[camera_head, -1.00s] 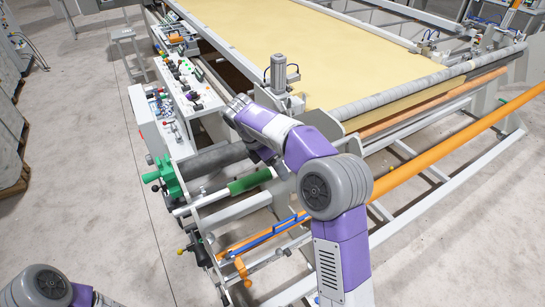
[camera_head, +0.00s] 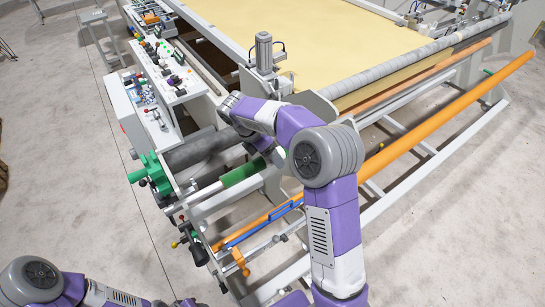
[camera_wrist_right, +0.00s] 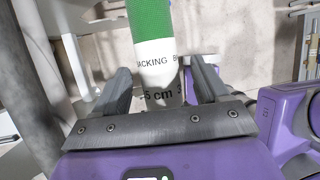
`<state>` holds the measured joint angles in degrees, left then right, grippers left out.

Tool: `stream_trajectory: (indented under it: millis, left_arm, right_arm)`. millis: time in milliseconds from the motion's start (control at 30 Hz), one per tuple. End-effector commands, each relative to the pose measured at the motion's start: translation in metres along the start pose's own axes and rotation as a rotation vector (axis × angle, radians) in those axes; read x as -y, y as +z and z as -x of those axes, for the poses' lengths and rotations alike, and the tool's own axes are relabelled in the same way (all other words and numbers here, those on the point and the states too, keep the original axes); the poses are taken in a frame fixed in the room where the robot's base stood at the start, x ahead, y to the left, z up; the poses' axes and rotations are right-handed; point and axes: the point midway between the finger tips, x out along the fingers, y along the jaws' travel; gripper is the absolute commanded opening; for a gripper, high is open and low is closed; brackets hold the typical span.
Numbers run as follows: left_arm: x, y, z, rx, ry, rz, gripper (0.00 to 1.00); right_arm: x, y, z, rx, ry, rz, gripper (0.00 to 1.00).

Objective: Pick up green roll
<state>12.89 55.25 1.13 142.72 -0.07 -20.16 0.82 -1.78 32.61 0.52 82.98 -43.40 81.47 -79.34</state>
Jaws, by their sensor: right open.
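The green roll (camera_head: 240,173) lies along the machine's near-left end among the lower rollers in the head view. In the right wrist view the green roll (camera_wrist_right: 147,22) comes in from the top. Its white printed end band lies between the fingers of my right gripper (camera_wrist_right: 163,88). The fingers are open, one on each side, with visible gaps. In the head view my right arm hides its gripper and part of the roll. Only part of my left arm shows at the lower left edge; its gripper is out of view.
A dark roller (camera_head: 205,148) and a green clamp (camera_head: 150,172) sit beside the roll. A control panel (camera_head: 163,72) stands behind. Orange bars (camera_head: 440,118) run along the machine's right side. The floor at left is clear.

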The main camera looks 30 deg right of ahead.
Motion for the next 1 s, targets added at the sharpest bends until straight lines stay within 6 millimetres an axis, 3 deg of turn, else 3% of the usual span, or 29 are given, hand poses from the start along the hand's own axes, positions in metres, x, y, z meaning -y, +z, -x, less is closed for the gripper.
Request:
stream_trajectory:
  millis: [167, 633, 1000]
  left_arm:
    - [0.0, 0.0, 0.0, 0.0, 0.0, 0.0, 0.43]
    - [0.0, 0.0, 0.0, 0.0, 0.0, 0.0, 0.43]
    - [0.0, 0.0, 0.001, 0.0, 0.0, 0.0, 0.43]
  right_arm:
    - [0.0, 0.0, 0.0, 0.0, 0.0, 0.0, 0.72]
    - [0.0, 0.0, 0.001, 0.0, 0.001, 0.0, 0.0]
    - [0.001, 0.004, 0.011, 0.001, 0.005, -0.001, 0.0]
